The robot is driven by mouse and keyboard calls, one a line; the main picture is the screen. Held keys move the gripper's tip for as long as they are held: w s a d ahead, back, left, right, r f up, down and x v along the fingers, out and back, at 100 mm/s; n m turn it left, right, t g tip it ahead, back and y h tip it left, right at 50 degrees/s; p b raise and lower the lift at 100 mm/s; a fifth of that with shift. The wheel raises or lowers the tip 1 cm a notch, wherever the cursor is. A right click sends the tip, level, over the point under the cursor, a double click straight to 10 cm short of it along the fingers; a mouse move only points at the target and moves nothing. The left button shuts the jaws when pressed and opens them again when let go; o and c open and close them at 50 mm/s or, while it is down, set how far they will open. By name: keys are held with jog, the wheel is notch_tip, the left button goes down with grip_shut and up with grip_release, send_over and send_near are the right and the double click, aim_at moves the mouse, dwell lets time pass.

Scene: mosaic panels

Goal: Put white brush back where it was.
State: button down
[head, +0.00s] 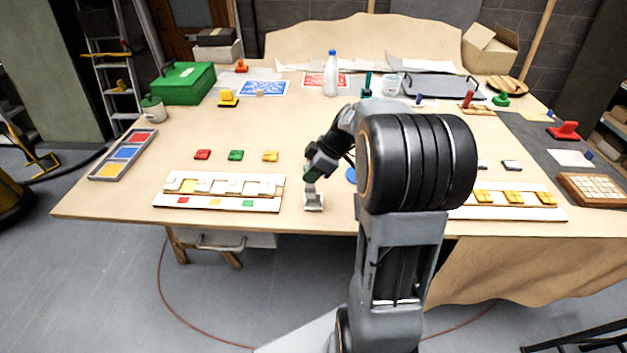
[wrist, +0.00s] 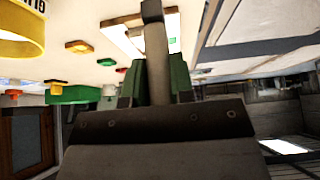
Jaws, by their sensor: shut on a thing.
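My gripper (head: 311,178) is low over the front part of the table, just right of the left mosaic panel (head: 160,201). It is shut on the handle of the white brush (head: 313,203), whose pale, wide end points down. I cannot tell whether that end touches the table or hangs just above it. Part of a blue round thing (head: 351,175) shows to the right, partly hidden by my arm.
Red (head: 202,154), green (head: 236,155) and yellow (head: 270,156) pieces lie behind the left panel. A tricolour tray (head: 125,153) lies at the left. A second panel (head: 507,212) with yellow pieces is at the right. A bottle (head: 331,75) stands behind. My arm hides the middle right.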

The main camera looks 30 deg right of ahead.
jog(key=shift+d+f, duration=0.25)
jog(key=shift+f, duration=0.05)
jog(key=shift+d+f+p, duration=0.2)
jog(key=shift+f+p, duration=0.3)
jog(key=shift+f, duration=1.2)
jog(key=shift+f, duration=0.2)
jog(key=c, duration=1)
grip_release()
jog(key=shift+r, duration=0.1)
